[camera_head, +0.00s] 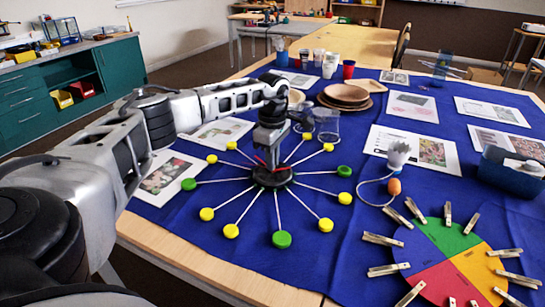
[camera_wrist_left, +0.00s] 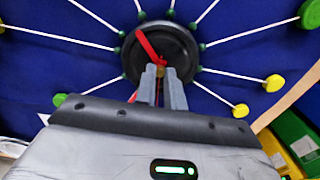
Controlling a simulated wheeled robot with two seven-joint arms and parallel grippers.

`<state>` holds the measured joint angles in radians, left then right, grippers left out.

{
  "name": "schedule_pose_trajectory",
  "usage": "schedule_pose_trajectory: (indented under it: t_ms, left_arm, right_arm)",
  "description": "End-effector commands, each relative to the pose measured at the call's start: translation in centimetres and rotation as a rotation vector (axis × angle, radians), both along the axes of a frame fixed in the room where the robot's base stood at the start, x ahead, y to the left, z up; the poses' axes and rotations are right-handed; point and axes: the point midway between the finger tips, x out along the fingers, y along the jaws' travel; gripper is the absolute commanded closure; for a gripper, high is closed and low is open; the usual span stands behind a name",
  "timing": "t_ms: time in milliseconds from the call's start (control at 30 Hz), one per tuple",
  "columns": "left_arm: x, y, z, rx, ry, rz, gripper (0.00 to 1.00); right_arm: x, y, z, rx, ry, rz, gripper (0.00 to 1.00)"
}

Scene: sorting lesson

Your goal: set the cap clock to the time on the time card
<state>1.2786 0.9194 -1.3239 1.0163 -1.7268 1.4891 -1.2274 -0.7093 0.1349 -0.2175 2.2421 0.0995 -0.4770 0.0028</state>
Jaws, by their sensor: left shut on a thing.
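The cap clock lies on the blue cloth: a black hub (camera_head: 272,177) with white sticks running out to yellow and green caps. A green cap (camera_head: 281,239) is at its near side. My left gripper (camera_head: 270,160) points down over the hub. In the left wrist view its fingers (camera_wrist_left: 161,72) are close together at the hub (camera_wrist_left: 180,45), shut on what looks like a red clock hand (camera_wrist_left: 148,46). The fingers partly hide the hub's middle and the red parts there. I cannot pick out the time card among the printed sheets. My right gripper is out of view.
A coloured wheel (camera_head: 444,262) with clothespins lies at the near right. A light-bulb-shaped object (camera_head: 398,153) and a dark blue bin (camera_head: 510,172) stand to the right. Brown plates (camera_head: 346,94) and several cups are behind. Printed sheets (camera_head: 412,147) lie around the clock.

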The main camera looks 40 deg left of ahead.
Motion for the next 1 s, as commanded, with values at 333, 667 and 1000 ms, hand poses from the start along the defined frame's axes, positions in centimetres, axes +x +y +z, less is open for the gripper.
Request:
schedule_pose_trajectory:
  t_ms: [333,667,1000]
  left_arm:
    - [0.0,0.0,0.1,0.0,-0.001,0.002,0.67]
    - [0.1,0.0,4.1,-0.001,-0.005,0.002,0.67]
    - [0.1,0.0,12.3,-0.002,-0.006,0.002,0.67]
  right_arm:
    - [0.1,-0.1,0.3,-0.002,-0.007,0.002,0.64]
    - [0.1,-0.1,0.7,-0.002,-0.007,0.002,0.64]
    - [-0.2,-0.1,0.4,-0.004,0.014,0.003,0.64]
